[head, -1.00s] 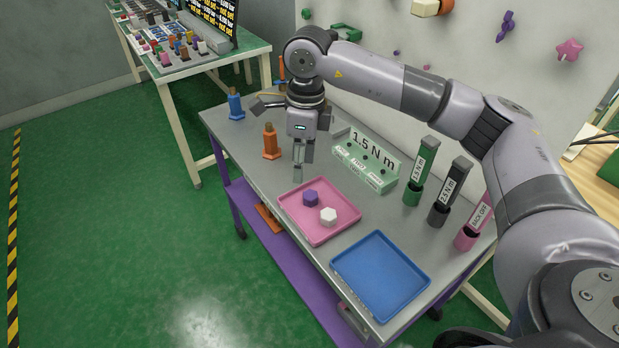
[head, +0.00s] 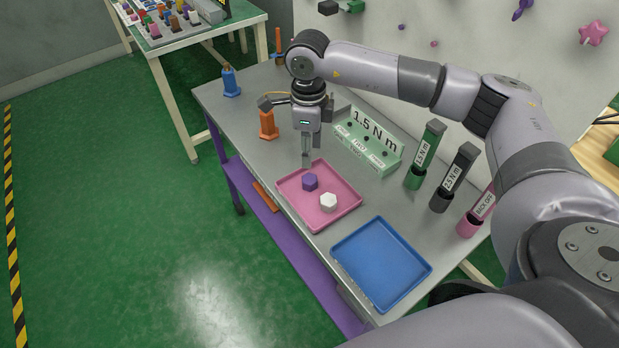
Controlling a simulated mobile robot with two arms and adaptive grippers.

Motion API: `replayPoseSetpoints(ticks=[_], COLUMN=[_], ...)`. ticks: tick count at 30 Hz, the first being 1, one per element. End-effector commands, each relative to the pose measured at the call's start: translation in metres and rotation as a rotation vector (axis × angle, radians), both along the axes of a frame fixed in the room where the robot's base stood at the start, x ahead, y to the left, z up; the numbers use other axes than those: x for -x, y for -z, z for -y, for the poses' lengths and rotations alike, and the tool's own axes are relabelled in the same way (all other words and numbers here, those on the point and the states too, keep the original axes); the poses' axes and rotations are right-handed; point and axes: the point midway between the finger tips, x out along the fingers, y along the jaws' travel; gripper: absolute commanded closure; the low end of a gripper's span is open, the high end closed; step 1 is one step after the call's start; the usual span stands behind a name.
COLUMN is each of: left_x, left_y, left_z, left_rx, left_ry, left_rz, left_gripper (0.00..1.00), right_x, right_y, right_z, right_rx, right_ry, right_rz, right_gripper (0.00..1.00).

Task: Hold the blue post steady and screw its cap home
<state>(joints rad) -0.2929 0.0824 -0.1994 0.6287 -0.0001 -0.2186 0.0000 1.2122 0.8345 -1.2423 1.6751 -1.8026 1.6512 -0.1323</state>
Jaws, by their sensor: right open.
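The blue post (head: 231,83) stands upright at the far left corner of the grey table, with a narrow brown top. A purple hexagonal cap (head: 310,182) and a white hexagonal cap (head: 328,202) lie in the pink tray (head: 347,215). I cannot tell which belongs to the blue post. My right gripper (head: 307,161) points down near the pink tray's far left corner, open, with nothing seen between its fingers. It is well to the right of the blue post and apart from it. My left gripper is not in view.
An orange post (head: 268,125) stands between the blue post and my right gripper. A pale green 1.5 N m block (head: 369,148) and labelled green (head: 425,155), dark (head: 455,178) and pink (head: 479,212) tools stand at the right. An empty blue tray (head: 381,264) lies in front.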

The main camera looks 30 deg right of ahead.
Motion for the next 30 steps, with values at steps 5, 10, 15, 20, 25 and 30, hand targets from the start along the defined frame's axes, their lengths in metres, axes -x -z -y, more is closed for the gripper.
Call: replayPoseSetpoints(ticks=[5,10,15,20,25,30], left_x=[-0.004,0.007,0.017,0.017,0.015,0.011], left_y=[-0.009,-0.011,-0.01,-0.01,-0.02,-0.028], left_z=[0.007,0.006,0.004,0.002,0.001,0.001], left_rx=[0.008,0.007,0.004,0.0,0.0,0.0], left_ry=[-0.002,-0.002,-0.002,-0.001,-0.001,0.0], left_rz=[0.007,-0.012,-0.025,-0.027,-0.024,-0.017], left_gripper=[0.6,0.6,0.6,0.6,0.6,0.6], right_x=[0.001,0.0,0.0,0.0,0.002,0.002], right_y=[0.034,0.051,0.054,0.053,0.066,0.093], right_z=[0.0,0.0,0.0,0.0,0.003,0.004], right_rx=[0.001,-0.001,0.0,0.0,0.001,-0.001], right_ry=[0.0,0.0,0.0,0.0,0.0,0.001], right_rz=[-0.004,-0.001,0.0,0.0,-0.004,-0.003], right_gripper=[0.57,0.57,0.57,0.57,0.57,0.57])
